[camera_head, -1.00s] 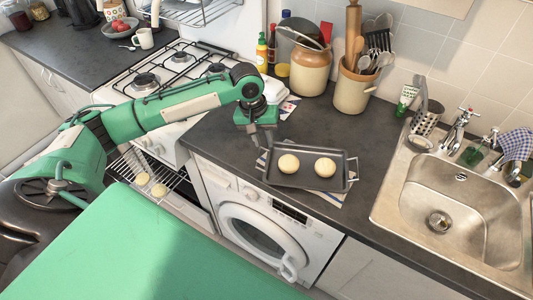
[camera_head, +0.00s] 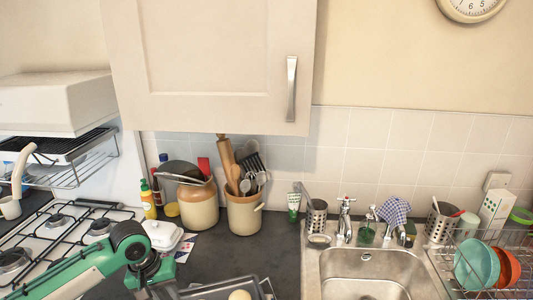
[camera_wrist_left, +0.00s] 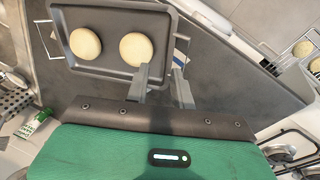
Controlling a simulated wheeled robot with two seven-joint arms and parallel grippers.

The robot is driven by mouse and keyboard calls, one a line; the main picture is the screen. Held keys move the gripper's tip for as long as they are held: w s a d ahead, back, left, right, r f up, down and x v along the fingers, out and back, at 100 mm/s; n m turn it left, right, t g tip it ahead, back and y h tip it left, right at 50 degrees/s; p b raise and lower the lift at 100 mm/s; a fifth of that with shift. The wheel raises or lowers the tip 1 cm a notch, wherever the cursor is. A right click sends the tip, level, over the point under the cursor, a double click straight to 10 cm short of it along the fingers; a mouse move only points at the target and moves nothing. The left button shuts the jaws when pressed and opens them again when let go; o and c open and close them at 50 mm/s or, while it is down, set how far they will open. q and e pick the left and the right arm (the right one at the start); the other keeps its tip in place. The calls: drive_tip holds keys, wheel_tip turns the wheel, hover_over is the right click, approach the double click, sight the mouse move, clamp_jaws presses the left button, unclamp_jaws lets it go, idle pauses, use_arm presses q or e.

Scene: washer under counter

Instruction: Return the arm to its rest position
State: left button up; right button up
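My left arm comes in at the bottom left of the head view, with its wrist (camera_head: 150,275) beside the baking tray's left side. The fingertips are cut off there. In the left wrist view my left gripper (camera_wrist_left: 162,80) has its two grey fingers apart, with nothing between them. It is beside the edge of the dark baking tray (camera_wrist_left: 110,17), which holds two round pale buns, one bun (camera_wrist_left: 86,43) and another bun (camera_wrist_left: 136,49). In the head view only the tray's far part (camera_head: 210,291) and one bun (camera_head: 240,295) show. My right gripper is in neither view.
A gas hob (camera_head: 65,230) is at the left. A sink (camera_head: 365,275) and dish rack (camera_head: 490,275) are at the right. A cupboard (camera_head: 210,60) hangs above.

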use_arm(q)
drive_tip(key=s+d+f+m+t+h, duration=0.15)
drive_tip(key=s+d+f+m, duration=0.35)
drive_tip(key=s+d+f, duration=0.6)
drive_tip(key=s+a+f+t+y, duration=0.1)
drive_tip(key=s+a+y, duration=0.35)
drive_tip(key=s, duration=0.95)
wheel_tip(320, 180, down, 31)
drive_tip(key=a+g+h, duration=0.1)
drive_tip(key=s+a+f, duration=0.2)
drive_tip(key=s+f, duration=0.8)
drive_tip(key=s+a+f+g, duration=0.1)
drive_tip(key=s+a+f, duration=0.1)
drive_tip(key=s+f, duration=0.7)
drive_tip(key=shift+s+f+m, duration=0.3)
drive_tip(key=shift+s+f, duration=0.1)
drive_tip(key=shift+f, duration=0.1)
